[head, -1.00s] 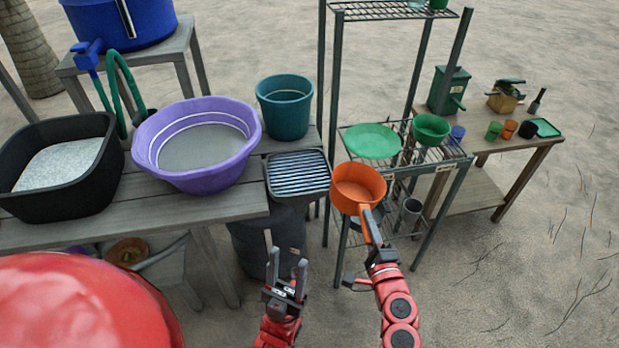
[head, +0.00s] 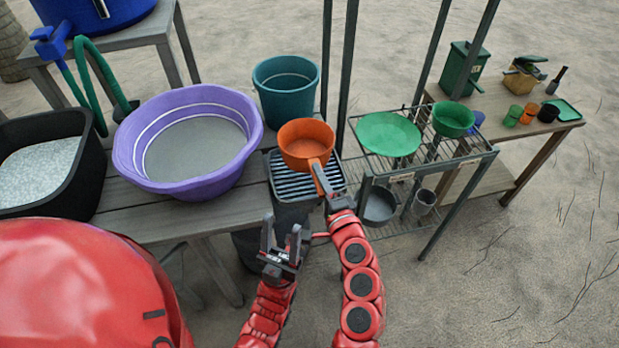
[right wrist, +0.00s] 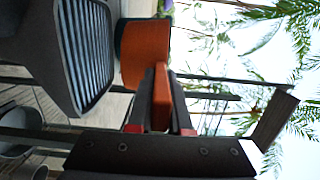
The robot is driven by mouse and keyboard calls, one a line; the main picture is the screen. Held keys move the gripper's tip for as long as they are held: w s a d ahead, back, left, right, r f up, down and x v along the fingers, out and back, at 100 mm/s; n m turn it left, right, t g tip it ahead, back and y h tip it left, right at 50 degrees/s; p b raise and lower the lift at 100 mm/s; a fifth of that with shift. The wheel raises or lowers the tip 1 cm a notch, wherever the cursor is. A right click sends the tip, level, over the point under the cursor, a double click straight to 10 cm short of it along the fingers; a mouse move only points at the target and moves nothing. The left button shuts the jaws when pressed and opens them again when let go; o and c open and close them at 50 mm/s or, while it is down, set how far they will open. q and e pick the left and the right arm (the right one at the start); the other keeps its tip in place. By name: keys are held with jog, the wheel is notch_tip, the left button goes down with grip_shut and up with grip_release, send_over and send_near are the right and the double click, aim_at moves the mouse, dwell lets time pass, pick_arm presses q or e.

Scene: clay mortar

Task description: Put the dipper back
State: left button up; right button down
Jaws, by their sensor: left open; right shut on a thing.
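The orange dipper (head: 306,140) is a round cup with a handle. My right gripper (head: 326,186) is shut on its handle. In the head view the dipper overlaps the dark slatted rack (head: 283,187) at the table's right end. In the right wrist view the orange dipper (right wrist: 146,52) is held between the fingers (right wrist: 160,108), beside the slatted rack (right wrist: 82,50), with a gap showing between them at the lower part. Whether it touches the rack cannot be told. My left gripper (head: 281,238) is open and empty, in front of the table and below the rack.
A purple basin (head: 128,155) and a teal bucket (head: 262,88) stand by the rack. A black tub (head: 92,185) of white grains is at left. A metal shelf (head: 470,158) with a green plate (head: 388,134) and green bowl (head: 452,119) stands at right.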

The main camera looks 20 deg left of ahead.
notch_tip(320, 180, down, 8)
jog(key=b, duration=0.1)
jog(key=shift+d+r+b, duration=0.2)
jog(key=shift+b, duration=0.2)
jog(key=shift+s, duration=0.1)
jog(key=shift+f, duration=0.2)
jog(key=c, duration=0.8)
grip_release()
jog(key=shift+r, duration=0.1)
jog(key=shift+c, duration=0.2)
jog(key=shift+r, duration=0.1)
jog(key=b+v, duration=0.1)
jog(key=v, duration=1.1)
jog(key=shift+b, duration=0.35)
